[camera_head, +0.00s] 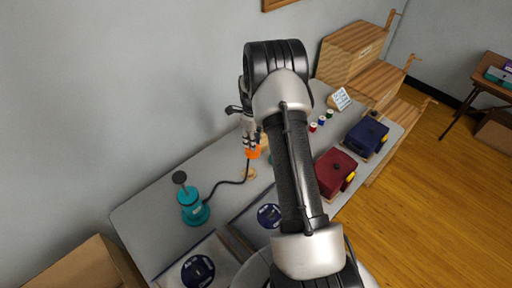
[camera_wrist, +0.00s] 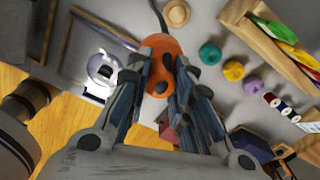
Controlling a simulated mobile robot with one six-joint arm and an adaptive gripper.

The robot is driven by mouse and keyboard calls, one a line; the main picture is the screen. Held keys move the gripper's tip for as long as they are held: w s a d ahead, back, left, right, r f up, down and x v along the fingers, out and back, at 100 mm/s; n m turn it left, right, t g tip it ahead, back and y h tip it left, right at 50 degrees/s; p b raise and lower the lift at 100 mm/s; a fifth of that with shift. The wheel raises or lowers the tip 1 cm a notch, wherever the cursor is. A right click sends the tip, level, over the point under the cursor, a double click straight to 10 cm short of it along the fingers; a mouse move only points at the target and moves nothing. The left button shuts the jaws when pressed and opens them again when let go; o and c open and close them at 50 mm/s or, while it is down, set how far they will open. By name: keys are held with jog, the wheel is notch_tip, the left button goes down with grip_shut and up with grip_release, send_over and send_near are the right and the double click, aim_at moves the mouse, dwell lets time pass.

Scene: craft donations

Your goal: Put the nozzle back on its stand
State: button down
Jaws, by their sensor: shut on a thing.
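The nozzle is an orange piece (camera_head: 254,153) at the end of a dark hose. It also shows in the wrist view (camera_wrist: 159,62), between my fingertips. My gripper (camera_head: 249,142) is shut on it, pointing down above the table; its fingers show in the wrist view (camera_wrist: 160,80). The hose runs left to a teal pump (camera_head: 193,207) with a black top knob. A small round wooden piece, apparently the stand (camera_head: 249,174), is on the table close to the nozzle. It shows at the top of the wrist view (camera_wrist: 176,12), apart from the nozzle.
Green (camera_wrist: 210,53), yellow (camera_wrist: 233,71) and purple (camera_wrist: 253,85) balls lie right of the nozzle in the wrist view. A wooden holder (camera_wrist: 245,25) is beyond. Maroon (camera_head: 335,173) and navy (camera_head: 367,138) machines stand rightward. Trays with discs (camera_head: 197,271) lie in front.

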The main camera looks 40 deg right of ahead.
jog(key=w+d, duration=0.1)
jog(key=w, duration=0.4)
jog(key=shift+w+d+f+b, duration=0.1)
jog(key=shift+f+b, duration=3.7)
jog(key=shift+f, duration=1)
jog(key=shift+w+d+f+b, duration=0.1)
jog(key=shift+f+b, duration=3.7)
jog(key=shift+f, duration=1)
jog(key=shift+f+b, duration=1.05)
jog(key=shift+f, duration=0.35)
jog(key=c, duration=1.3)
grip_release()
jog(key=shift+c, duration=0.2)
jog(key=shift+r, duration=0.1)
